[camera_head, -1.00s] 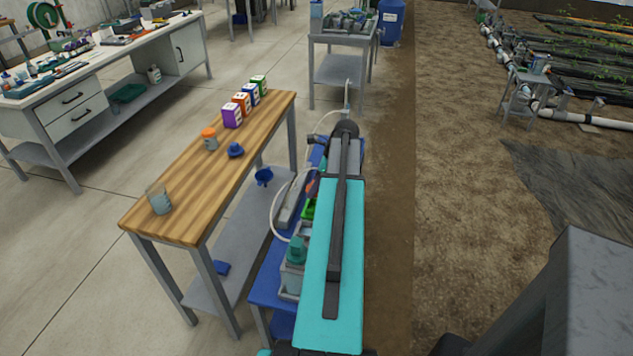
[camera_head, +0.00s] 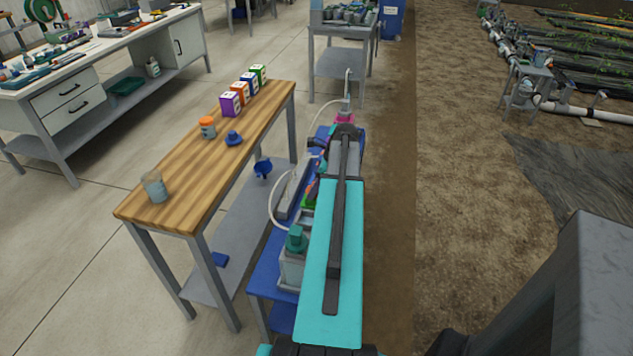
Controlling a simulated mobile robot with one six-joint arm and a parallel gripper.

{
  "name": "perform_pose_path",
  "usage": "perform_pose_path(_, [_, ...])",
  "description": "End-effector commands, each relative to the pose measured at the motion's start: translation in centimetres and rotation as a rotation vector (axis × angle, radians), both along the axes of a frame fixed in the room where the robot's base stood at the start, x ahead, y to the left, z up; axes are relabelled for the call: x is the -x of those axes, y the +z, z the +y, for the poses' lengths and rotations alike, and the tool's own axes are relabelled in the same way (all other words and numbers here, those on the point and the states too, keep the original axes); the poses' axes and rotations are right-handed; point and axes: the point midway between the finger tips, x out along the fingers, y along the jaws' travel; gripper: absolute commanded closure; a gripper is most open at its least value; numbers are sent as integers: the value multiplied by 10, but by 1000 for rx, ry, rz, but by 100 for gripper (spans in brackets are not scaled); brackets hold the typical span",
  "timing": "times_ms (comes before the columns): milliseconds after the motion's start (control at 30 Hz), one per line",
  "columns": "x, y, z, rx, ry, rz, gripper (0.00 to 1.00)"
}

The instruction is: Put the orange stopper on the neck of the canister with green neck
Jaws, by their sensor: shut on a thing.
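My arm reaches forward over a narrow blue bench (camera_head: 268,275), and its dark wrist shows near the bench's far end. The fingers of my gripper are hidden behind my arm, and so is anything between them. A small red-orange patch (camera_head: 312,189) shows at the left edge of my arm; I cannot tell whether it is the orange stopper. A bit of bright green (camera_head: 308,204) shows just below it, mostly covered; I cannot tell whether it is the green neck. A grey canister (camera_head: 292,267) with a teal top stands at the near end of the bench.
A wooden table (camera_head: 180,180) stands left, bearing a glass beaker (camera_head: 154,187), an orange-lidded jar (camera_head: 207,128), a blue object (camera_head: 233,139) and several coloured boxes (camera_head: 230,104). A pink part (camera_head: 345,118) and a pale hose (camera_head: 274,200) are close to my arm. Bare soil lies right.

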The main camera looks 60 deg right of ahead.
Motion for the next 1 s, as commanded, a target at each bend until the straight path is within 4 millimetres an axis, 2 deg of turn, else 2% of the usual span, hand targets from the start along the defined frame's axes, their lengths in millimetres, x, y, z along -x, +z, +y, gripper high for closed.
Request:
perform_pose_path(433, [0,-4,0,0,0,0,70])
perform_pose_path(467, [0,-4,0,0,0,0,48])
perform_pose_path(600, [0,-4,0,0,0,0,28])
perform_pose_path(1000, [1,-2,0,1,0,0,28])
